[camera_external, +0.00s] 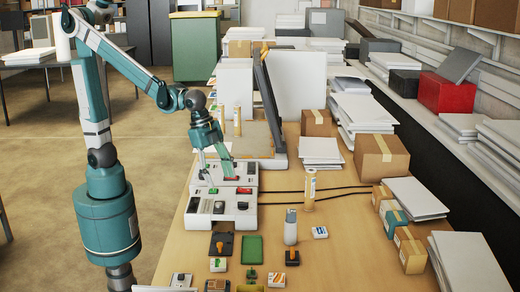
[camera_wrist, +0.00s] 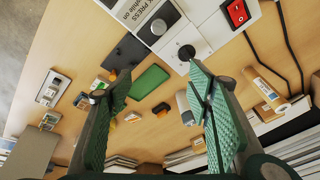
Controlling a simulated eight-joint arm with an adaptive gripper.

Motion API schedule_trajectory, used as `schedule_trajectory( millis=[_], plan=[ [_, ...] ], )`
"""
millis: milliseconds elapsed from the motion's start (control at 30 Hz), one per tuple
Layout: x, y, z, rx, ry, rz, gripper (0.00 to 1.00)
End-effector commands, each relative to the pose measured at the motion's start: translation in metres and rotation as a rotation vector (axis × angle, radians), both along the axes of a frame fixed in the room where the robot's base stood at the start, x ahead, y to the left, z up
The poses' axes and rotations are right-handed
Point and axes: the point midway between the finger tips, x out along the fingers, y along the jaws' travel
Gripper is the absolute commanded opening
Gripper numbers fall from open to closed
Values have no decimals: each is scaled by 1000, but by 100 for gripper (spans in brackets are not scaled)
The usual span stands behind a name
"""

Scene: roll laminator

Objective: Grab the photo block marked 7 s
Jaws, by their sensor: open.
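Several small photo blocks lie on the wooden table, but I cannot read a 7 s on any of them. In the external view one white block (camera_external: 320,232) lies right of the grey bottle, another (camera_external: 218,265) lies left of the green tray, and others lie near the front edge (camera_external: 276,279) (camera_external: 181,280). My gripper (camera_external: 222,172) is above the white laminator control box (camera_external: 232,207), pointing down. In the wrist view its green ridged fingers (camera_wrist: 155,82) are wide apart with nothing held between them.
A green tray (camera_external: 251,249) and a dark plate (camera_external: 221,244) lie in front of the control box. A grey bottle (camera_external: 290,227) and an upright tube (camera_external: 309,190) stand right of it. Cartons (camera_external: 380,156) and paper stacks line the right side.

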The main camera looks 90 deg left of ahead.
Motion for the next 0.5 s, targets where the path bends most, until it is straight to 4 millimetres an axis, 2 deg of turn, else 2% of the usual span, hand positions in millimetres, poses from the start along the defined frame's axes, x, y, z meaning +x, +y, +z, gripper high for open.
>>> schedule_trajectory(
  millis=[33,500],
  plan=[
    [4,-11,0,6,8,-25,51],
    [23,-97,-29,75,84,-259,51]
  ],
)
